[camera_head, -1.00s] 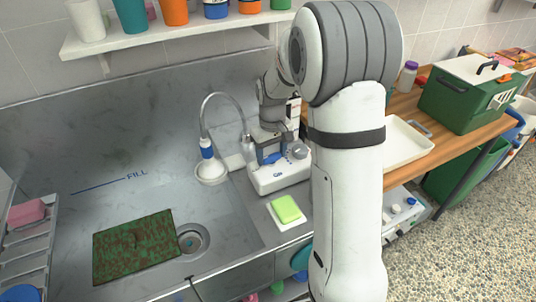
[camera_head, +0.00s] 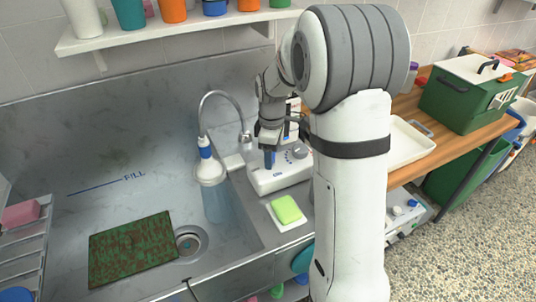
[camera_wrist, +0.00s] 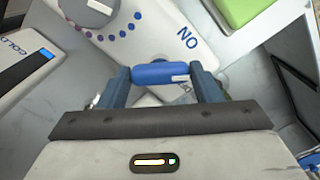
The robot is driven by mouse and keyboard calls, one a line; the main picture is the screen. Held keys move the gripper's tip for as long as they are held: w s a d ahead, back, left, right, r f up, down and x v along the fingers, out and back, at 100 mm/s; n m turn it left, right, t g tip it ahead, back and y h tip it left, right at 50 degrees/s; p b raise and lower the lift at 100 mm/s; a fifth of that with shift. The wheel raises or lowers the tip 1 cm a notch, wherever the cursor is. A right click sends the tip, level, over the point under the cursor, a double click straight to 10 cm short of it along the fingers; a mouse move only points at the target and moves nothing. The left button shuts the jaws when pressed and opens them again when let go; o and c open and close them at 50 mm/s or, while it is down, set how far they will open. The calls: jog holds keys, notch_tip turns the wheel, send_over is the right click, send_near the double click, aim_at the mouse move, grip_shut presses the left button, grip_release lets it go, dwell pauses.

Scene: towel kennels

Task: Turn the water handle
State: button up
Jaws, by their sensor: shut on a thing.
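The blue water handle (camera_wrist: 160,73) sits between my gripper's fingers in the wrist view, in front of a white control box with "ON" lettering and a row of dots. My gripper (camera_wrist: 162,80) is shut on the handle, one finger at each end. In the head view my gripper (camera_head: 269,150) points down at the white control box (camera_head: 268,182), and a bit of blue handle (camera_head: 270,160) shows beneath it. The curved tap (camera_head: 204,147) ends in a white round head, and a pale blue stream of water (camera_head: 218,204) falls from it into the sink.
The steel sink (camera_head: 110,205) holds a green-brown mat (camera_head: 132,248) beside the drain (camera_head: 189,241). A green sponge (camera_head: 286,208) lies in front of the control box. A shelf of cups (camera_head: 180,30) runs above. A wooden bench with a white tray (camera_head: 408,142) is to the right.

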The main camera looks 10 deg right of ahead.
jog(key=shift+a+n, duration=0.1)
jog(key=shift+n, duration=0.5)
jog(key=o, duration=1)
jog(key=shift+s, duration=0.1)
jog(key=shift+r+b, duration=0.35)
jog(key=shift+r, duration=3.55)
